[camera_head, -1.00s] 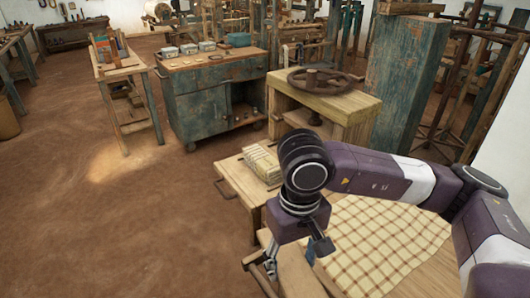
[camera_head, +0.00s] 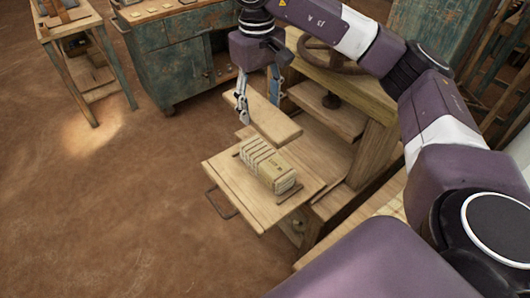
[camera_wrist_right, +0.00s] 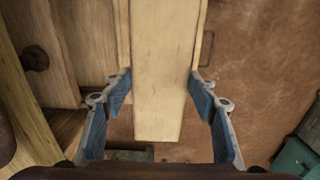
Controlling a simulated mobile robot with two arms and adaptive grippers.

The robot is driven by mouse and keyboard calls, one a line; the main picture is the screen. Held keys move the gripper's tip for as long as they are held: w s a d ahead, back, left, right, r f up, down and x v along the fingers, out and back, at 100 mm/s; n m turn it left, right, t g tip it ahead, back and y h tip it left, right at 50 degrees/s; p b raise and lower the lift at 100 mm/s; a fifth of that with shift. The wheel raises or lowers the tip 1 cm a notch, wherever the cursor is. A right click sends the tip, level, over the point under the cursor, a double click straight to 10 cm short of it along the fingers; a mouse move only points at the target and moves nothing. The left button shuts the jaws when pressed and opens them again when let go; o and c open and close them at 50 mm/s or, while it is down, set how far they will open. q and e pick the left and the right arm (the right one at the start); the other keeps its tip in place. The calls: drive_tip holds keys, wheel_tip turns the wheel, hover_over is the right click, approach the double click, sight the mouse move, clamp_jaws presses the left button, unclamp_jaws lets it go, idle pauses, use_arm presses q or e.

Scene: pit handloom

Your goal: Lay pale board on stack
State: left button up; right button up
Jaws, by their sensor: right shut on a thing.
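The pale board (camera_head: 273,122) is a flat wooden plank in my right gripper (camera_head: 258,92). In the right wrist view, the board (camera_wrist_right: 165,70) lies between the two blue-padded fingers of the gripper (camera_wrist_right: 160,95), which hold it by its long edges. The stack (camera_head: 266,163) is a pale, banded bundle with dark gaps, resting on a low wooden stand (camera_head: 238,200). In the head view the board appears just behind the stack and raised; the exact height gap cannot be told. The stack cannot be made out in the wrist view. My left gripper is not in view.
A wooden bench (camera_head: 345,95) with a dark wheel (camera_head: 335,55) stands right behind the stand, close to my right arm. A green cabinet (camera_head: 180,60) and a small table (camera_head: 70,25) stand farther back. The brown floor (camera_head: 120,200) at left is clear.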

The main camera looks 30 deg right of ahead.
drive_tip(key=shift+w+d+r, duration=0.15)
drive_tip(key=shift+d+r, duration=0.45)
drive_tip(key=shift+w+d+r, duration=0.15)
drive_tip(key=shift+d+r, duration=0.45)
wheel_tip(320, 180, down, 3)
drive_tip(key=shift+w+f+b, duration=0.1)
drive_tip(key=shift+b, duration=0.45)
wheel_tip(320, 180, down, 6)
drive_tip(key=p, duration=0.1)
approach(266, 160)
drive_tip(key=shift+d+f+p, duration=0.2)
drive_tip(key=shift+f+p, duration=0.2)
drive_tip(key=shift+f, duration=0.1)
wheel_tip(266, 160, down, 3)
drive_tip(key=shift+f, duration=0.5)
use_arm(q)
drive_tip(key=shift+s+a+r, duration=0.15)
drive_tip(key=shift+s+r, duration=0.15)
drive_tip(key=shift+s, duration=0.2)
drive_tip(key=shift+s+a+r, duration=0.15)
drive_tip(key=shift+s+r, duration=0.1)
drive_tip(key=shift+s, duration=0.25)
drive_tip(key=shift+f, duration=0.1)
